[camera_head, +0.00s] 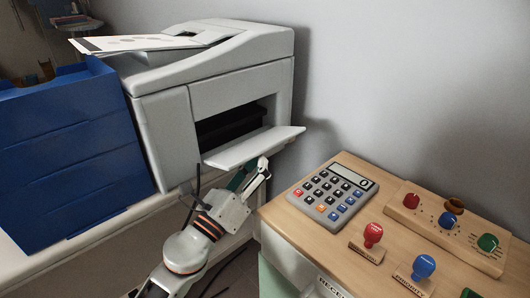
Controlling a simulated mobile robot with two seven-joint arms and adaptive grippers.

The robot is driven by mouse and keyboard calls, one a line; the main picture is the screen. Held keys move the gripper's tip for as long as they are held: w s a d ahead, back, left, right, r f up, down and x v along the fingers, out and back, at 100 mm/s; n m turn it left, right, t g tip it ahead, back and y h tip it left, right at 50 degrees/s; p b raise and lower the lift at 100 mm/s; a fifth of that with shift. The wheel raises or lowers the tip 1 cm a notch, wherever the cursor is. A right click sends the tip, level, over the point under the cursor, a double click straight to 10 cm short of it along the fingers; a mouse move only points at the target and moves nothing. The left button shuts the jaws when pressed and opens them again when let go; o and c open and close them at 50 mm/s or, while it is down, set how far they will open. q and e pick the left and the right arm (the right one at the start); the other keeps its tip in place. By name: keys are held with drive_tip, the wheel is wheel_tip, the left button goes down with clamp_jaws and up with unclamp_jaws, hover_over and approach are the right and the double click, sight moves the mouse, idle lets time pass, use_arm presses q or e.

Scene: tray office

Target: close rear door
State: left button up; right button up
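A light grey printer (165,110) stands on a white surface, and its dark opening (232,122) faces right of centre. Its flap-like door (250,148) is open, hinged at the lower edge of the opening and sticking outward almost flat. My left gripper (260,168) is just below the door's underside, near the middle of its outer part. The door hides part of the fingertips, so I cannot tell whether they touch it or how far apart they are. My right gripper is not in view.
A blue drawer unit (70,150) stands left of the printer. Papers (130,43) lie on top of the printer. At right, a wooden desk (300,228) holds a calculator (333,195), stamps (373,236) and a stamp rack (445,228). A narrow gap separates the desk from the printer's surface.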

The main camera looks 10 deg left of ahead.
use_arm(q)
drive_tip(key=shift+x, duration=1)
drive_tip(key=shift+w+a+f, duration=0.1)
drive_tip(key=shift+w, duration=0.2)
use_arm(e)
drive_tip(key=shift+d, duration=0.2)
